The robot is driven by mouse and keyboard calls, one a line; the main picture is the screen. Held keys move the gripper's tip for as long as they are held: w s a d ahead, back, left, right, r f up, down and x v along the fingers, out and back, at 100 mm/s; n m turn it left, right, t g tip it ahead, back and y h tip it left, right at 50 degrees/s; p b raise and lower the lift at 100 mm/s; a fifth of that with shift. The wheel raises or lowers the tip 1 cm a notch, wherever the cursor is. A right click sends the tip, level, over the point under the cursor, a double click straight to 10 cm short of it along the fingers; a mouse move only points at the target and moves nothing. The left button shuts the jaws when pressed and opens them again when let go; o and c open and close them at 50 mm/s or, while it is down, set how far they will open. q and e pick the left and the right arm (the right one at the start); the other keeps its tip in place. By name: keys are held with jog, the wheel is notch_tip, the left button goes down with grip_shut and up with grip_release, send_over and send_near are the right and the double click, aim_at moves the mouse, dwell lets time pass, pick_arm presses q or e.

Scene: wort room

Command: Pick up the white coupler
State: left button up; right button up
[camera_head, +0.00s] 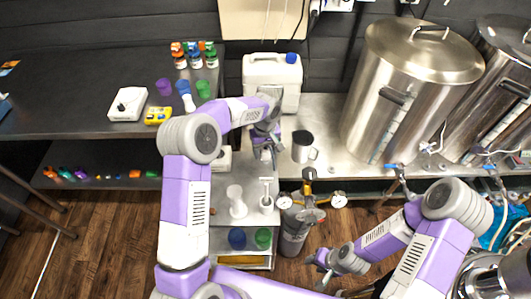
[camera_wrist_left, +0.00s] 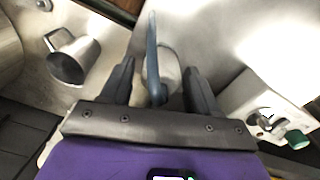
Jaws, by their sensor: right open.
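My left gripper (camera_head: 266,146) is over the front of the steel counter, left of the metal cup. In the left wrist view its two dark fingers (camera_wrist_left: 160,88) are apart. Between them shows a rounded whitish thing with an upright blue-grey lever, which looks like the white coupler (camera_wrist_left: 172,70). Gaps show on both sides of it, and I cannot tell its height relative to the fingertips. In the head view the gripper largely hides this spot. My right gripper (camera_head: 322,268) is open and empty at the lower middle, away from the counter.
The metal cup (camera_head: 302,147) stands close right of my left gripper; it also shows in the left wrist view (camera_wrist_left: 72,58). A white jug (camera_head: 272,80) stands behind. Large steel pots (camera_head: 408,85) fill the right. A cart with white parts (camera_head: 237,203) is in front, beside a gauge assembly (camera_head: 310,205).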

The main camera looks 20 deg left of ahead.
pick_arm(q)
jog(key=c, duration=0.8)
